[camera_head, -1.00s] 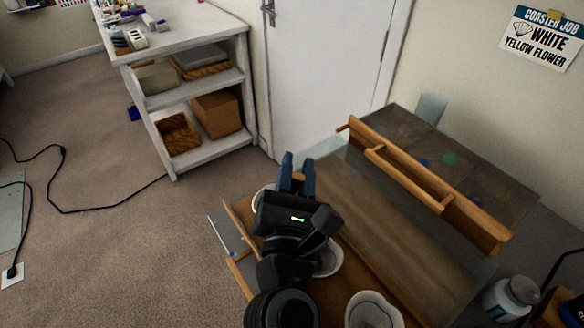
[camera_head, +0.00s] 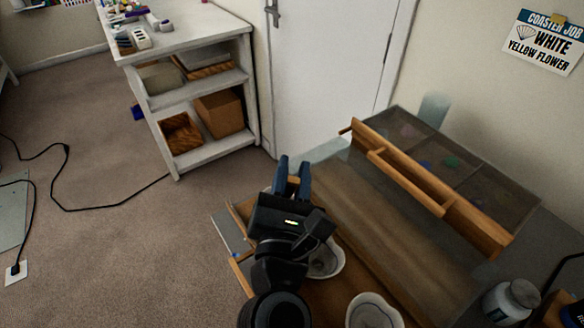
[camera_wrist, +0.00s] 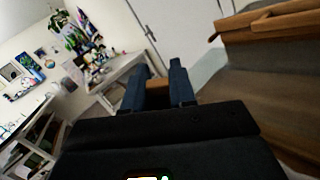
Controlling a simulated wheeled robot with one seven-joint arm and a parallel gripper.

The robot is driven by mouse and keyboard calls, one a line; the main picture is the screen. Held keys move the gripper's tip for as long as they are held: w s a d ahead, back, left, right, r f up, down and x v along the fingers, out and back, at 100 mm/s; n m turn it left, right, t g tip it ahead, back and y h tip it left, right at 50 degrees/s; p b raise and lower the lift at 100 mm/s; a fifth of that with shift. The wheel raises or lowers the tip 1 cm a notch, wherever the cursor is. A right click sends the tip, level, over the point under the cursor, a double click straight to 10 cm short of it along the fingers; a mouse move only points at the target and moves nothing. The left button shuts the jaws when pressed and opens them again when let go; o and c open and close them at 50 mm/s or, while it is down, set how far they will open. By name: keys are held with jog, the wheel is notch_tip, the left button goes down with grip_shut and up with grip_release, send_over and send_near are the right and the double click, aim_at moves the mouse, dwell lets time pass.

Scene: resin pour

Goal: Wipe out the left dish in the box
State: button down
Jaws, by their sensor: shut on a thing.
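My gripper (camera_head: 293,170) points away from me over the far end of the open wooden box (camera_head: 243,284). Its blue fingers are shut on a small brown, wood-coloured thing (camera_head: 292,188), which also shows between the fingers in the wrist view (camera_wrist: 157,86). Most of that thing is hidden by the gripper. A pale dish (camera_head: 329,262) stands in the box, partly behind my arm. Another pale dish (camera_head: 373,312) stands nearer, at the bottom edge. The dish at the far left is hidden behind my gripper, so I cannot tell whether the held thing touches it.
A lidded jar (camera_head: 512,300) stands at lower right. A white shelf unit (camera_head: 200,90) and door are behind.

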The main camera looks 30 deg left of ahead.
jog(key=shift+d, duration=0.25)
jog(key=shift+w+d, duration=0.1)
jog(key=shift+w, duration=0.25)
jog(key=shift+w+a, duration=0.2)
jog(key=shift+w, duration=0.1)
jog(key=shift+s+a, duration=0.15)
jog(key=shift+s, duration=0.2)
jog(key=shift+r, duration=0.1)
notch_tip(320, 180, up, 7)
jog(key=p, duration=0.1)
dwell(0.9)
